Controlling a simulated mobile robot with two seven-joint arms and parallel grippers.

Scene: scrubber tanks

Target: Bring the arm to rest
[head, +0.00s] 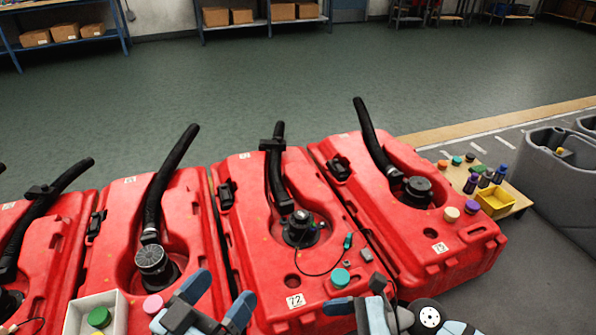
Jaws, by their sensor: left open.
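My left gripper (219,297) is at the bottom of the head view, in front of the red tanks. Its two blue-tipped fingers stand apart, with nothing seen between them. Parts of my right gripper (372,308) show at the bottom edge, right of the left one, in front of the tank marked 72. Its jaws are partly cut off and I cannot tell their state. The red tank (250,180) marked 72 has a black hose and a black round fitting. A teal cap (340,277) sits on its near end.
More red tanks (340,150) stand in a row, with black hoses (375,140). A white box (75,318) holds a green cap, with a pink cap (153,304) beside it. A small table (520,203) with bottles and a yellow tray (494,203) stands right. The floor behind is clear.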

